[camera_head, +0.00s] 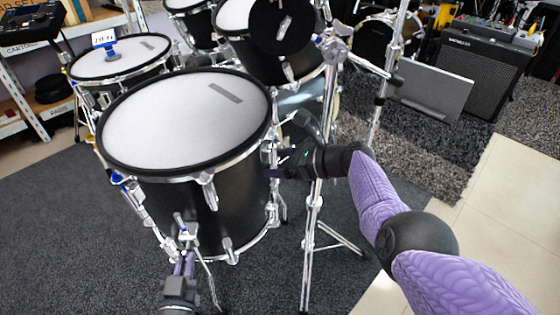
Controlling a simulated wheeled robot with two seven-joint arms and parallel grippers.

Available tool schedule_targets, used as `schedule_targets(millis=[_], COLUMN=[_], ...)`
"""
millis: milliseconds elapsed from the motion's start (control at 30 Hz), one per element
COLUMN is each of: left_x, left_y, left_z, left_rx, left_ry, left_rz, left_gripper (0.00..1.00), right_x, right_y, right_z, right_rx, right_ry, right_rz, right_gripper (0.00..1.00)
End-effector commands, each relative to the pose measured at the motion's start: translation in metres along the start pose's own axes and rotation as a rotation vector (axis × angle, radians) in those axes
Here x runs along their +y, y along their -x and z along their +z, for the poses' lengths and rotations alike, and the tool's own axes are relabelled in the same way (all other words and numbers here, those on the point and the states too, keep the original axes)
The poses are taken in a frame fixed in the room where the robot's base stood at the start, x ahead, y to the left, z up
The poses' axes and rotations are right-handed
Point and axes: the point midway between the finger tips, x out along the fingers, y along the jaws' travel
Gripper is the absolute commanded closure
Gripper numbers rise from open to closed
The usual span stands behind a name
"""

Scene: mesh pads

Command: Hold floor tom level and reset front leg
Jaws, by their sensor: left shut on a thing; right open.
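The floor tom (215,208) is a black drum with a white head and black-and-chrome hoop, at left centre. Its head looks roughly level. The front leg (211,288) is a thin chrome rod, at a chrome bracket (187,235) on the near side of the shell. My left gripper (185,254) comes up from below and is shut at the front leg, just under the bracket; whether it grips the rod or the clamp part is hard to tell. My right gripper (272,163) is open at the right side of the shell, just below the hoop; its fingertips are partly hidden.
Another drum with a small blue-lit tuner (104,41) is behind left. More drums stand behind. A black amplifier (477,67) is at back right. Dark carpet is clear in front.

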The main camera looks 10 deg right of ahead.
Motion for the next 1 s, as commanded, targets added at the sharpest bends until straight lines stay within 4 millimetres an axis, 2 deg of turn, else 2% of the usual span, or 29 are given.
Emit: schedule_targets(millis=[133,167,500,533,1000], left_x=[0.0001,0.0001,0.0000,0.0000,-0.0001], left_y=[0.0000,0.0000,0.0000,0.0000,-0.0001], left_z=[0.0001,0.0001,0.0001,0.0001,0.0001], left_rx=[0.000,0.000,0.000,0.000,0.000], left_ry=[0.000,0.000,0.000,0.000,0.000], left_rz=[0.000,0.000,0.000,0.000,0.000], left_gripper=[1.00,1.00,1.00,1.00,1.00], right_x=[0.0000,0.0000,0.0000,0.0000,0.0001], right_y=[0.0001,0.0001,0.0003,0.0003,0.0003], right_z=[0.0000,0.0000,-0.0001,-0.0001,-0.0001], right_rx=[0.000,0.000,0.000,0.000,0.000], right_ry=[0.000,0.000,0.000,0.000,0.000], right_rz=[0.000,0.000,0.000,0.000,0.001], right_gripper=[0.21,0.25,0.97,1.00,1.00])
